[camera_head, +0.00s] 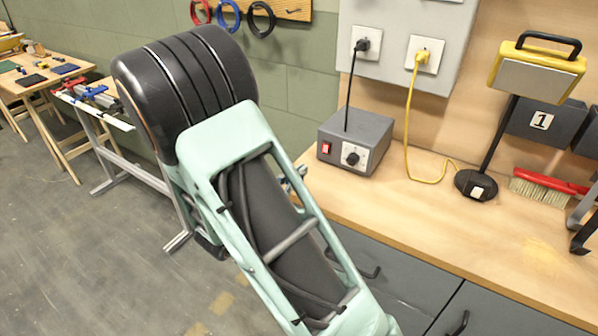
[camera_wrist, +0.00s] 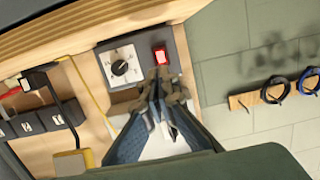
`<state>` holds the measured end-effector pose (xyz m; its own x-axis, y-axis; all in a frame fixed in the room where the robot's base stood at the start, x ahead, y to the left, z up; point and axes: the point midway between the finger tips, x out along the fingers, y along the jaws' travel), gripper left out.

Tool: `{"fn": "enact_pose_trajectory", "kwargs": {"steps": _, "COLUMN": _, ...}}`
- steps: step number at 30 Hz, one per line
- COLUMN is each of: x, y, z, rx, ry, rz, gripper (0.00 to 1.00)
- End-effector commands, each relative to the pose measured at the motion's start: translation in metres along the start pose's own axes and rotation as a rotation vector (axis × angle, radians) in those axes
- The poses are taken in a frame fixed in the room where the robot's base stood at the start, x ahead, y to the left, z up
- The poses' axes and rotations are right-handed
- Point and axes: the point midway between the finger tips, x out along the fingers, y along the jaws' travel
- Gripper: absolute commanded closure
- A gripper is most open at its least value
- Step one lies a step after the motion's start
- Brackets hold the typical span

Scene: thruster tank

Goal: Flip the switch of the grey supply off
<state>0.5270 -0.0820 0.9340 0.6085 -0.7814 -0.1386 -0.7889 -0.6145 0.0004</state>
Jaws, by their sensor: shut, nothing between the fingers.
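The grey supply (camera_head: 372,132) is a box on the wooden bench, with a red switch (camera_head: 326,149) and a black knob (camera_head: 352,159) on its front. In the wrist view the supply's front panel (camera_wrist: 140,45) faces me, with the red switch (camera_wrist: 161,57) glowing bright and the knob on a white dial (camera_wrist: 121,66) to its left. My gripper (camera_wrist: 162,82) is shut and empty, its fingertips just below the switch in the picture. I cannot tell whether they touch the panel. In the head view my arm largely hides the gripper.
A black cable runs from the supply to a wall socket (camera_head: 368,44). A yellow cable (camera_head: 409,120) hangs from another socket onto the bench right of the supply. A yellow work lamp (camera_head: 537,70) and a red brush (camera_head: 548,185) are farther right. The front bench top (camera_head: 450,220) is clear.

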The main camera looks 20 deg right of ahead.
Motion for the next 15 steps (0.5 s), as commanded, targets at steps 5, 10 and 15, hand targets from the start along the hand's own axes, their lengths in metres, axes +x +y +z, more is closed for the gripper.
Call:
{"fn": "enact_pose_trajectory", "kwargs": {"steps": 5, "x": 0.041, "y": 0.001, "z": 0.000, "rx": 0.002, "ry": 0.001, "rz": 0.003, "gripper": 1.00}}
{"fn": "enact_pose_trajectory", "kwargs": {"steps": 10, "x": 0.075, "y": 0.001, "z": 0.000, "rx": 0.001, "ry": 0.000, "rz": 0.003, "gripper": 1.00}}
{"fn": "enact_pose_trajectory", "kwargs": {"steps": 15, "x": 0.098, "y": 0.000, "z": 0.000, "rx": 0.001, "ry": 0.001, "rz": 0.001, "gripper": 1.00}}
